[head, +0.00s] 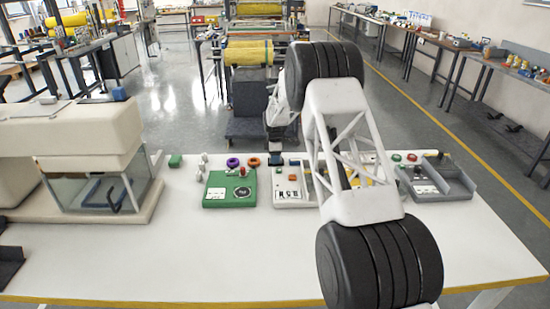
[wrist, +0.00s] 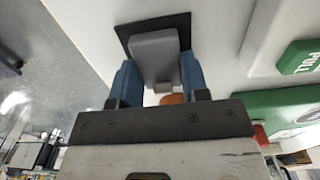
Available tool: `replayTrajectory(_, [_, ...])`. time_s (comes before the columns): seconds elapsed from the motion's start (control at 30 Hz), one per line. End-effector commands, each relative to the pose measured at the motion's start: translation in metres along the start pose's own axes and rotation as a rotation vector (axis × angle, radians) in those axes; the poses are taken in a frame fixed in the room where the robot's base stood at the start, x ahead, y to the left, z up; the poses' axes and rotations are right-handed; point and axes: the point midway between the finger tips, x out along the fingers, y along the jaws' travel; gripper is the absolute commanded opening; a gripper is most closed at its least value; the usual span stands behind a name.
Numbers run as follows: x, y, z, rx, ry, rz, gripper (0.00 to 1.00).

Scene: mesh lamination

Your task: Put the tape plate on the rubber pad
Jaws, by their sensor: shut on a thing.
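My gripper (wrist: 158,66) shows in the wrist view with two blue fingers, one on each side of a grey block-like piece (wrist: 154,44), which I take for the tape plate. The fingers are closed on its sides. Beyond the grey piece is a flat black square (wrist: 130,32), likely the rubber pad, partly covered by the grey piece. I cannot tell whether the two touch. In the head view my white and black arm crosses the right half of the table, and neither the grey piece nor the black square can be made out clearly.
On the white table (head: 200,255) stand a green panel box (head: 216,199), a small green block (head: 175,160), purple (head: 233,162) and orange (head: 254,162) rings, and a grey tray (head: 455,184) at right. A cream machine (head: 70,135) with a glass front stands left. The table's front middle is clear.

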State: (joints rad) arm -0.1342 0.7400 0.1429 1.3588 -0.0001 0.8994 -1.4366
Motion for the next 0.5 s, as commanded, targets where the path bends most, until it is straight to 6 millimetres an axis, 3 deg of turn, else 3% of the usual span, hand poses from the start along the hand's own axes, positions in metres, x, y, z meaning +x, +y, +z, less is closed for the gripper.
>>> replayTrajectory(0.07, [0.0022,-0.0001,0.0,0.0,0.0,-0.001,0.14])
replayTrajectory(0.1, [0.0027,-0.0001,0.0,0.0,0.0,-0.001,0.43])
replayTrajectory(0.27, [0.0023,-0.0001,0.0,0.0,0.0,0.0,0.67])
replayTrajectory(0.5, [0.0022,-0.0001,0.0,0.0,0.0,0.0,0.67])
